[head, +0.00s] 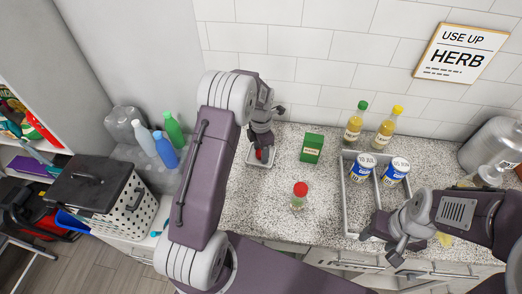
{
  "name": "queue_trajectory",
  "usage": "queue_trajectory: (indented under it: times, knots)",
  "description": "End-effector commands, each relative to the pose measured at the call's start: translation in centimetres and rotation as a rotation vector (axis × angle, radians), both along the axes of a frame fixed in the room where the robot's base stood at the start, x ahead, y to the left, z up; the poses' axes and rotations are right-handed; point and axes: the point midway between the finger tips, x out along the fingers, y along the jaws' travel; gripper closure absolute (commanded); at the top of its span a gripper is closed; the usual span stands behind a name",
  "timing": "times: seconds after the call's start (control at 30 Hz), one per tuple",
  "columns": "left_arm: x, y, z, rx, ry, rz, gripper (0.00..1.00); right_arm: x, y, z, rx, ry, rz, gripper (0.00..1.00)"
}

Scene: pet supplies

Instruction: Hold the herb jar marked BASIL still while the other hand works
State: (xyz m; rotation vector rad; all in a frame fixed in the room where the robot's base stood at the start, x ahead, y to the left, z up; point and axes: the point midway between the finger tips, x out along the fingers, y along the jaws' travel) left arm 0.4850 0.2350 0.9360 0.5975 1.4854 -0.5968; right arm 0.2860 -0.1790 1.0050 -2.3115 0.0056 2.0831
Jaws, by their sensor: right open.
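A small glass jar with a red lid (299,197) stands upright on the speckled counter; its label is too small to read, so I cannot tell whether it says BASIL. A second red-topped item (259,154) sits at a small pale dish (251,164) near the wall. My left gripper (261,148) is right over that item and partly hides it; I cannot tell whether its fingers grip it. My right gripper (383,243) is open and empty at the counter's front, right of the standing jar and apart from it.
A green box (312,148) stands right of my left gripper. A grey rack (348,207) holds two blue-and-white cans (361,168). Two bottles (354,122) stand behind it. A glass container (492,148) is at far right. Counter around the standing jar is clear.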

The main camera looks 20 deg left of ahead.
Motion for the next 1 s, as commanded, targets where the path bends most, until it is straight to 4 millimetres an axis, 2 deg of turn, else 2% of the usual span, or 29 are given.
queue_trajectory:
  times: [0.27, 0.37, 0.7, 0.83, 1.0]
  knots:
    - [0.0, 0.0, 0.1, -0.001, 0.001, 0.0, 0.43, 0.0, 0.0, 0.1, 0.0, 0.0, 0.0, 0.46]
    - [0.0, 0.0, 0.9, 0.0, -0.001, 0.0, 0.43, 0.0, 0.0, 0.2, 0.0, 0.0, 0.0, 0.46]
    - [0.1, 0.0, 9.2, 0.0, -0.004, 0.0, 0.43, 0.0, 0.0, 0.1, 0.0, 0.0, 0.0, 0.46]
    - [0.1, 0.0, 11.4, 0.0, -0.001, 0.0, 0.43, 0.0, 0.0, 0.2, 0.0, 0.0, 0.0, 0.46]
    - [0.0, 0.0, 12.4, 0.0, 0.0, 0.0, 0.43, 0.0, 0.0, 0.2, 0.0, 0.0, 0.0, 0.46]
